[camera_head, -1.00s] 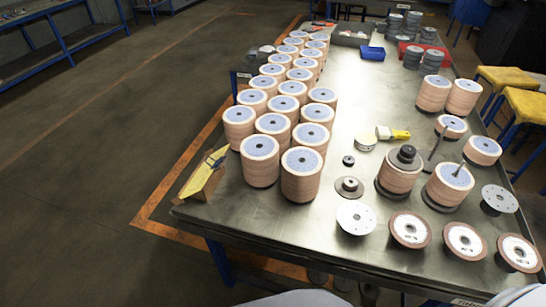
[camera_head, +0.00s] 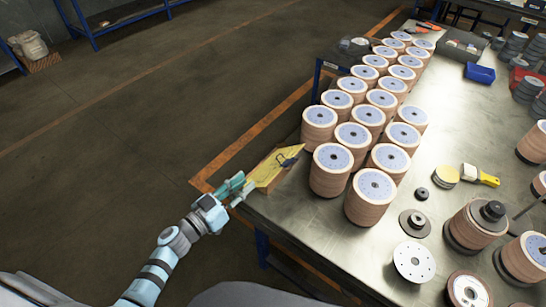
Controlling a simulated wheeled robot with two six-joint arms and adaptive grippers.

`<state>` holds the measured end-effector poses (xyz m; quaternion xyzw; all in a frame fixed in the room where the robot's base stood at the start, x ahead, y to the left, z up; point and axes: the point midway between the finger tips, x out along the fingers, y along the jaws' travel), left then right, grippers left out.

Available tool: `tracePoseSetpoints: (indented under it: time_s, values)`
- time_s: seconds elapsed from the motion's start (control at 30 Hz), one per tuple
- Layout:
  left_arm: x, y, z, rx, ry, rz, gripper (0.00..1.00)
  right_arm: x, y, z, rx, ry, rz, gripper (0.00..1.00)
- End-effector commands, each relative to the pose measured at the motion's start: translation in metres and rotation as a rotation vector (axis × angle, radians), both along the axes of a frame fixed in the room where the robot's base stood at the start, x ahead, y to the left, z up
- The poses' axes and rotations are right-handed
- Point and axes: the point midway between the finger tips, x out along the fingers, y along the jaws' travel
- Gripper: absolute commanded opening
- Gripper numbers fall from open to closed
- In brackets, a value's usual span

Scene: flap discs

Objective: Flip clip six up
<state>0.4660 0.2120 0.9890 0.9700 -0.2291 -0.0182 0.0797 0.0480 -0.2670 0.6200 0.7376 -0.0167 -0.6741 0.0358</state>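My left gripper (camera_head: 243,190) has teal fingers and is at the yellow piece's lower left end, just off the table corner. Its two fingers look apart. I cannot tell whether they touch the yellow piece. My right gripper is not in view.
Tall stacks of flap discs (camera_head: 333,170) stand in rows just right of the yellow piece. The metal table (camera_head: 320,225) has bare room along its near edge. A loose white disc (camera_head: 414,262), a scraper (camera_head: 480,175) and a blue bin (camera_head: 480,73) lie further right.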

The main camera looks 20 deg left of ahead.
Motion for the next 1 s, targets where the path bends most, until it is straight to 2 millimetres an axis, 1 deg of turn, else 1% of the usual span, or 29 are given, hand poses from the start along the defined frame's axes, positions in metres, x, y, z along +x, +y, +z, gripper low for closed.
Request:
tracePoseSetpoints:
  time_s: [0.03, 0.13, 0.3, 0.4, 0.5, 0.63, 0.9, 0.97, 1.0]
  values:
    - [0.01, -0.005, 0.0, -0.002, -0.002, 0.001, 0.24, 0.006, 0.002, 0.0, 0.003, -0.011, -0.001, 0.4]
    - [0.034, -0.016, -0.001, -0.003, -0.001, 0.002, 0.24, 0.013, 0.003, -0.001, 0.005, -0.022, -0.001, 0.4]
    - [0.074, -0.037, -0.004, -0.003, 0.001, 0.003, 0.24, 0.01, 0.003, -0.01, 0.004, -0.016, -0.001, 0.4]
    - [0.093, -0.046, -0.004, -0.002, 0.002, 0.003, 0.24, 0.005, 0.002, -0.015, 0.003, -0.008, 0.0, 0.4]
    - [0.105, -0.052, -0.005, -0.001, 0.002, 0.003, 0.24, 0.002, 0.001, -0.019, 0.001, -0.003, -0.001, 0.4]
    - [0.113, -0.056, -0.004, -0.001, 0.003, 0.004, 0.24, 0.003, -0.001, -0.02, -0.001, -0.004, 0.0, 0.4]
    - [0.114, -0.057, -0.003, -0.001, 0.003, 0.004, 0.24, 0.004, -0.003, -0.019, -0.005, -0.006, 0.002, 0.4]
    - [0.114, -0.057, -0.003, -0.001, 0.003, 0.004, 0.14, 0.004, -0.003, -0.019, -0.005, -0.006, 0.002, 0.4]
    - [0.114, -0.056, -0.003, -0.001, 0.003, 0.004, 0.08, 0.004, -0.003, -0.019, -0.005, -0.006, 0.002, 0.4]
